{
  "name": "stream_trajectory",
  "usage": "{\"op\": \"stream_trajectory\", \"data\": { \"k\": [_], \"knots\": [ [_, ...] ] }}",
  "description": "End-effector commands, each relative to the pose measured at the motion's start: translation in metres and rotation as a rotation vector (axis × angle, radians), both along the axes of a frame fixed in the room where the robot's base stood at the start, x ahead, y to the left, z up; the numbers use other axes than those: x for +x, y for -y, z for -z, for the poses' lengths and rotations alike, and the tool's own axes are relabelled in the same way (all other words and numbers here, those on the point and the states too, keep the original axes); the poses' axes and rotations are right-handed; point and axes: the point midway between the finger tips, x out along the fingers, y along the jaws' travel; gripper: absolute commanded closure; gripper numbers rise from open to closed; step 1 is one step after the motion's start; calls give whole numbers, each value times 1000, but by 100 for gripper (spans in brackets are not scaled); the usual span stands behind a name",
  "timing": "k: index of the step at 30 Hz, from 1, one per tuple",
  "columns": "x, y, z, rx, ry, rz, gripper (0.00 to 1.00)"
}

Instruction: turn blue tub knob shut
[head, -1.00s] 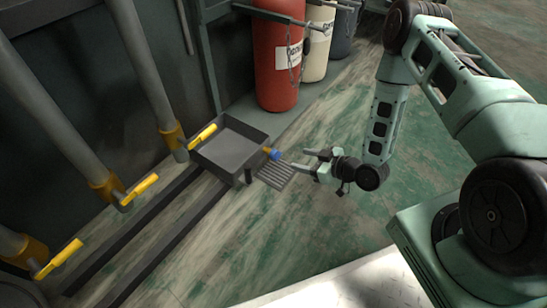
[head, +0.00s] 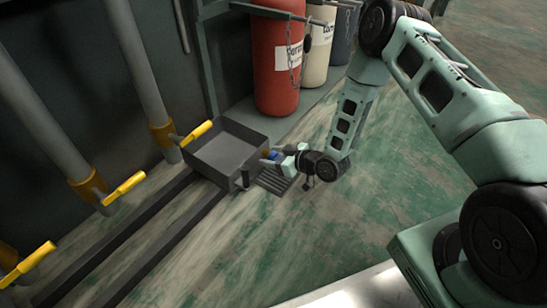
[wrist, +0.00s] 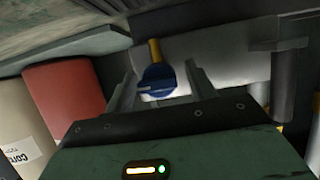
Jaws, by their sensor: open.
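The blue knob (wrist: 157,81) sits on a short brass stem (wrist: 154,50) on the side of the grey tub (head: 222,152). In the wrist view the knob lies between the two fingers of my gripper (wrist: 158,84), with gaps on both sides. In the head view my gripper (head: 270,168) is low at the tub's right side, and its fingers partly hide the knob (head: 272,154). My gripper is open and holds nothing. The tub looks empty.
A drain grate (head: 273,182) lies on the floor below my gripper. Yellow-handled valves (head: 197,133) on pipes stand at the left. A red cylinder (head: 278,65) and a cream cylinder (head: 318,50) stand behind the tub. The green floor to the right is clear.

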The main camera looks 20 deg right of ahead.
Motion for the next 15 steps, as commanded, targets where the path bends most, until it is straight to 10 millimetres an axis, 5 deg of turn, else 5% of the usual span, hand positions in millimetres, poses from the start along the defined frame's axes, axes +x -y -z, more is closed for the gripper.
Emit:
{"op": "stream_trajectory", "data": {
  "k": [2,7,15],
  "knots": [
    [0,0,0,0,0,0,44],
    [0,0,0,0,0,0,89],
    [-1,0,-1,-12,9,0,89]
  ]
}}
